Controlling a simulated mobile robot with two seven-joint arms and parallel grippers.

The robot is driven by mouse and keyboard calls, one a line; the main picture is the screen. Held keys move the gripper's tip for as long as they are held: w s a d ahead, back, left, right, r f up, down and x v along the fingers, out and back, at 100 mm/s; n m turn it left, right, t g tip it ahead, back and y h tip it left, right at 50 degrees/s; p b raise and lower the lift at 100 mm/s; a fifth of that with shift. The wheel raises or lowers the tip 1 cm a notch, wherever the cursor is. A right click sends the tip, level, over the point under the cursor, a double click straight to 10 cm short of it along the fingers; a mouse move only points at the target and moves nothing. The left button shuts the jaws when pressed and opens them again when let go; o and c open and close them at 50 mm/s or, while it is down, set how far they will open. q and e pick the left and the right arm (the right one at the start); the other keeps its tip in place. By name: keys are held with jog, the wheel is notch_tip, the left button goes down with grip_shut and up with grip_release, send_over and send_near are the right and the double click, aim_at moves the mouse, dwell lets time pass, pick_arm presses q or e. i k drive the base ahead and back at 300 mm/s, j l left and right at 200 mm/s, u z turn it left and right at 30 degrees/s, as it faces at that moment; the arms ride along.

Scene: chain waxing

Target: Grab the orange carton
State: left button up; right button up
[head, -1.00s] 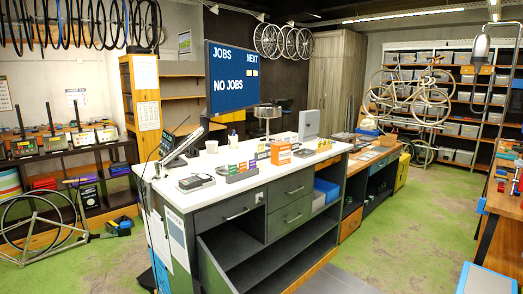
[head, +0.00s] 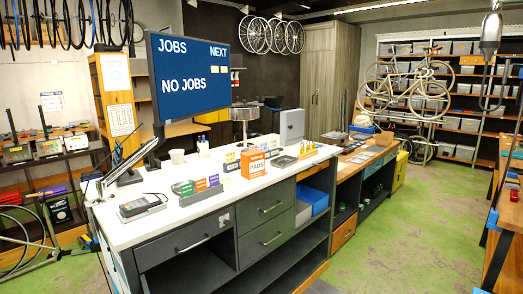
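The orange carton (head: 255,163) stands upright on the white counter top (head: 160,222), near its front edge. It is a small box with a white label band reading PADS. Small card holders stand to its left and a grey tray lies to its right. Neither of my grippers is in view.
A card terminal (head: 142,206) and a rack of coloured cards (head: 198,189) sit on the counter left of the carton. A blue jobs board (head: 188,75) rises behind. Grey drawers (head: 270,210) face me below. Green floor (head: 420,210) is clear to the right.

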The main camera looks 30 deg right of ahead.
aim_at(253, 162)
jog(key=i+l+u, duration=0.1)
jog(key=l, duration=0.3)
jog(key=i+l+u, duration=0.1)
jog(key=l, duration=0.35)
jog(key=i+l+u, duration=0.1)
jog(key=i+l, duration=0.15)
jog(key=l, duration=0.15)
jog(key=i+l+u, duration=0.15)
jog(key=l, duration=0.3)
jog(key=l+u, duration=0.1)
jog(key=l, duration=0.35)
